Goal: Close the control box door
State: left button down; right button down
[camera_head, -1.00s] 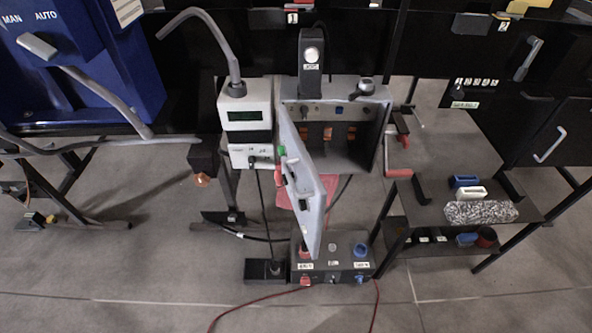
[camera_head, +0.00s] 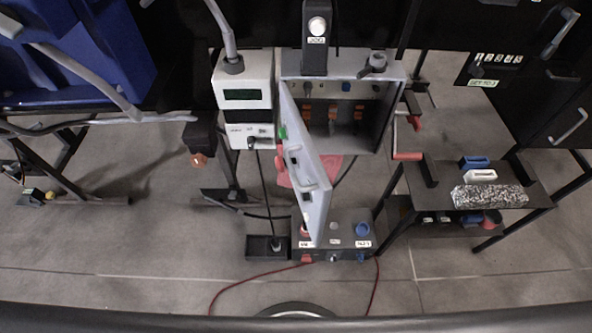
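The control box (camera_head: 395,95) is a grey open-fronted box at the centre, with switches and orange parts visible inside. Its light grey door (camera_head: 312,185) hangs from the box's left side and stands wide open, swung out toward me. A handle and a green part show on the door. Neither of my grippers shows in the head view.
A white meter with a green display (camera_head: 243,95) stands left of the box. A dark pedestal with buttons (camera_head: 337,240) sits below the door. A side shelf (camera_head: 430,190) holds small blue and white items at right. Blue machine (camera_head: 75,60) at upper left.

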aim_at(309, 175)
jog(key=u, duration=1.25)
jog(key=k, duration=0.9)
jog(key=z, duration=1.05)
jog(key=i, duration=0.5)
jog(key=z, duration=0.1)
